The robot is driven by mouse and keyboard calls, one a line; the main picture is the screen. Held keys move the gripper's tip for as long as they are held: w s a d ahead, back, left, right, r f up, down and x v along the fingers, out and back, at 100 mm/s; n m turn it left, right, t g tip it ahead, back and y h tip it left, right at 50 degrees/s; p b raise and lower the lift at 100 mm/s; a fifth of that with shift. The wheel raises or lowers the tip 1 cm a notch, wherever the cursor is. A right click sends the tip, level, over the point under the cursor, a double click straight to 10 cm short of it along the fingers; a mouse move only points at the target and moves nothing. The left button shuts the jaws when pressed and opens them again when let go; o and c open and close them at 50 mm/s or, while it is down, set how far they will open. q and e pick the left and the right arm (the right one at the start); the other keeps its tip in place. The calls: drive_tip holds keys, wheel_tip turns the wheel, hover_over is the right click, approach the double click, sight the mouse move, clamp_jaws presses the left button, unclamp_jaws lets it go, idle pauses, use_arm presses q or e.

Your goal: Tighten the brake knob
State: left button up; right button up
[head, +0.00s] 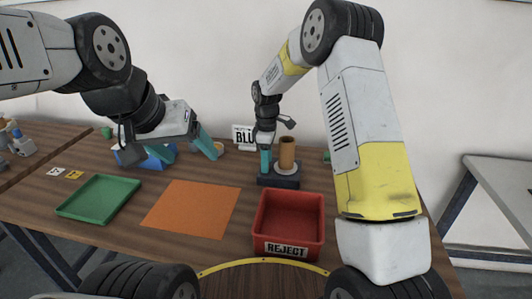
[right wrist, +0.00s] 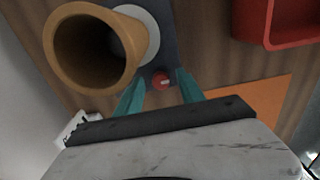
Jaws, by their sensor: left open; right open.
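The brake knob (right wrist: 162,80) is a small red knob on a dark grey base (right wrist: 188,30), beside a tan hollow roll (right wrist: 97,50) on a white disc. My right gripper (right wrist: 160,88) is open, its two teal fingers apart with the knob between and just beyond their tips. I cannot tell if either finger touches it. In the head view the tan roll (head: 287,152) stands upright on its base (head: 280,181), my right gripper (head: 265,162) is just left of it, and the knob is hidden. My left gripper (head: 188,150) is open near a blue object (head: 148,160).
A red REJECT bin (head: 290,222) stands in front of the base. An orange sheet (head: 192,208) and a green tray (head: 99,198) lie to its left. A BLU sign (head: 243,136) is behind. Bare wood lies between sheet and base.

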drive_tip(key=shift+f, duration=0.1)
clamp_jaws()
drive_tip(key=shift+m, duration=0.3)
drive_tip(key=m, duration=0.3)
drive_tip(key=shift+m, duration=0.3)
drive_tip(key=m, duration=0.4)
drive_tip(key=shift+s+a+m, duration=0.1)
drive_tip(key=shift+m, duration=0.2)
drive_tip(key=m, duration=0.9)
drive_tip(key=shift+a, duration=0.1)
